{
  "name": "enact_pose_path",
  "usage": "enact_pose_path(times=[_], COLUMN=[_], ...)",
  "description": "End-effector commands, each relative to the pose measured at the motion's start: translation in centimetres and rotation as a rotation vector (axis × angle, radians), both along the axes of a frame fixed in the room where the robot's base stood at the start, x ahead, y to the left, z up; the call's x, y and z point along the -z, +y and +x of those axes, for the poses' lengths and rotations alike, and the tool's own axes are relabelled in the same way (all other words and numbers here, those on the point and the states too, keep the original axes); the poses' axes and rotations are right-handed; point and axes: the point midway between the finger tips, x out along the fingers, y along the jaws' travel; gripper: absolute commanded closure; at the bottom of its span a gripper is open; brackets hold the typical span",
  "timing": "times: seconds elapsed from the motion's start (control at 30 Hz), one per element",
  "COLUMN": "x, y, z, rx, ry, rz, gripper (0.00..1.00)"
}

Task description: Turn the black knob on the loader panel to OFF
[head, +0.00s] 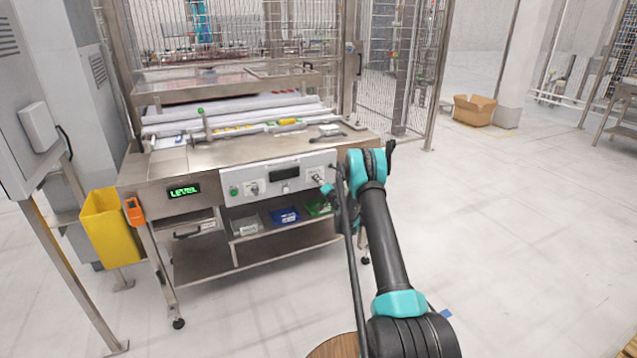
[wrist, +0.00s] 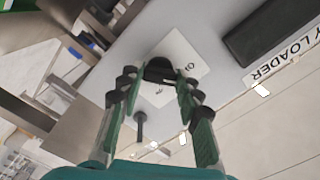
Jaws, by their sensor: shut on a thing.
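The black knob (wrist: 161,68) sits on a pale square label plate (wrist: 188,52) in the wrist view. Part of a dark marking shows on the plate beside the knob, turned in the picture and partly covered. My gripper (wrist: 156,80) has its green-padded fingers on both sides of the knob and is shut on it. In the head view my gripper (head: 322,184) is at the right end of the white loader panel (head: 235,199), largely hiding the knob there. The knob's exact pointing direction is hard to tell.
Bins stand on a shelf below, including a blue bin (head: 286,215). A yellow bin (head: 108,228) hangs at the left.

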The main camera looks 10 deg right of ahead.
Motion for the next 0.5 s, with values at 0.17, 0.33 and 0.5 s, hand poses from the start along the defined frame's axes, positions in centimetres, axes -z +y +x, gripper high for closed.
enact_pose_path(times=[0.17,0.33,0.5], x=[0.17,0.19,0.20], y=[-0.01,-0.01,-0.02], z=[-0.17,-0.16,-0.17], rx=[-0.002,-0.002,-0.002], ry=[-0.032,-0.053,-0.064], rz=[-0.102,-0.166,-0.199], gripper=[0.95,0.95,0.95])
